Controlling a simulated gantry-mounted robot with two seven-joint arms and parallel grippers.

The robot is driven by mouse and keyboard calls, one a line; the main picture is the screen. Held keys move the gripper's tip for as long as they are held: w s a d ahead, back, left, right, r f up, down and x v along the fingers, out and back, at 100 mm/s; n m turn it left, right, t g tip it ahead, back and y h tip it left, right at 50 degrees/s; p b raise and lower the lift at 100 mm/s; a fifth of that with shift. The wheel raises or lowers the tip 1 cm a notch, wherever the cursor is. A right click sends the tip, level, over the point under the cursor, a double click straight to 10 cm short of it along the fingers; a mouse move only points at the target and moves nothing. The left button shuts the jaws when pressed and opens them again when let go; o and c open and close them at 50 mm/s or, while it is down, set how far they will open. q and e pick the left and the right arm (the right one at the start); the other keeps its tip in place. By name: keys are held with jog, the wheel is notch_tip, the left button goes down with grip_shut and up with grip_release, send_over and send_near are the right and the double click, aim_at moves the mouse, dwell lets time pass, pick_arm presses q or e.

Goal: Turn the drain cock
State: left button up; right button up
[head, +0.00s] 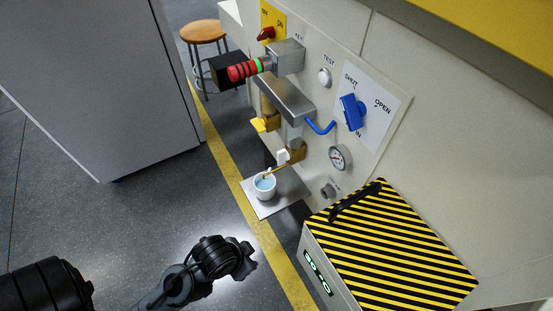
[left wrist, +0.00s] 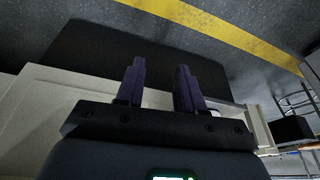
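The drain cock appears to be the blue handle (head: 352,112) on a white label plate (head: 387,104) marked SHUT and OPEN, on the sloping panel in the head view. The handle stands below the word SHUT and left of OPEN; part of the lettering below is hidden. My left arm comes in from the bottom left, and its gripper (head: 246,262) is low over the floor, well apart from the handle. In the left wrist view the two fingers of the left gripper (left wrist: 160,88) are apart with nothing between them. My right gripper is not in view.
A striped yellow-black box (head: 392,248) with a handle juts out below the panel. A white cup (head: 264,186) with blue liquid stands on a metal shelf (head: 284,196). A grey cabinet (head: 95,70) stands left.

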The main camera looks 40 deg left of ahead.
pick_arm(q)
jog(key=w+r+n+t, duration=0.1)
jog(key=w+n+t, duration=0.1)
jog(key=w+t, duration=0.45)
jog(key=t+h+p, duration=0.4)
jog(key=t+p, duration=0.4)
jog(key=p, duration=0.1)
send_near(281, 158)
jog(key=s+d+f, duration=0.2)
jog(key=d+f, duration=0.1)
jog(key=d, duration=0.1)
jog(key=a+r+m+g+h+p, duration=0.1)
jog(key=a+r+m+h+p, duration=0.1)
jog(key=a+r+m+p, duration=0.35)
jog(key=w+d+f+n+b, duration=0.1)
jog(key=w+b, duration=0.3)
jog(key=w, duration=0.6)
jog(key=shift+w+d, duration=0.3)
jog(key=shift+d, duration=0.6)
jog(key=shift+f+n, duration=0.1)
jog(key=shift+n, duration=0.15)
grip_shut()
